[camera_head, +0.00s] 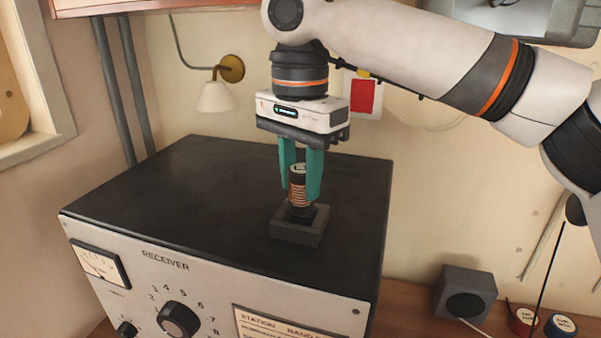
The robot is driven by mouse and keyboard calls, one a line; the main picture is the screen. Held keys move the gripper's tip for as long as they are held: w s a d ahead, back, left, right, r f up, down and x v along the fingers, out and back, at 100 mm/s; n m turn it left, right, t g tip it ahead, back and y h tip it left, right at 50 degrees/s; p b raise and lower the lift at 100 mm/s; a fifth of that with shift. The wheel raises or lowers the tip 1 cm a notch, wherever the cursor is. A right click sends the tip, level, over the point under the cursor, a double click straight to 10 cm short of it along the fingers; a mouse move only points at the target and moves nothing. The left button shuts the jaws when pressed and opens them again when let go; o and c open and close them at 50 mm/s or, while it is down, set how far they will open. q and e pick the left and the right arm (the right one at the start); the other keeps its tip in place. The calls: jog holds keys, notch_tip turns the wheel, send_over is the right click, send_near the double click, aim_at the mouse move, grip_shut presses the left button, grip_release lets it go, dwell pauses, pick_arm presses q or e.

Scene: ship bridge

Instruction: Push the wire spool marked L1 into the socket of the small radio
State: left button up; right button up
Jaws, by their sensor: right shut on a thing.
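The wire spool (298,195), with copper windings and a dark cap with a pale label on top, stands upright between the green fingers of my right gripper (300,178). The label is too small to read. My right gripper is shut on the spool and points straight down. A square dark grey socket (297,235) sits on the black top of the radio (165,200). The spool's lower end is at the socket's opening; how deep it sits is hidden by the socket's front wall. My left gripper is not in view.
The radio's front has a meter (99,263), a numbered knob (178,320) and a station card (290,323). At lower right on the wooden surface are a dark box (465,293), a red reel (522,318) and a blue reel (560,325). The radio's top is otherwise clear.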

jog(key=shift+s+f+p, duration=0.1)
jog(key=shift+f+p, duration=0.1)
jog(key=shift+p, duration=0.1)
dwell(0.7)
jog(key=shift+p, duration=0.4)
dwell(0.4)
jog(key=shift+f, duration=0.5)
dwell(0.9)
jog(key=shift+f+p, duration=0.5)
jog(key=shift+p, duration=0.1)
dwell(1.5)
jog(key=shift+f+p, duration=0.25)
jog(key=shift+p, duration=0.45)
dwell(1.5)
jog(key=o, duration=1.1)
jog(key=shift+c, duration=0.2)
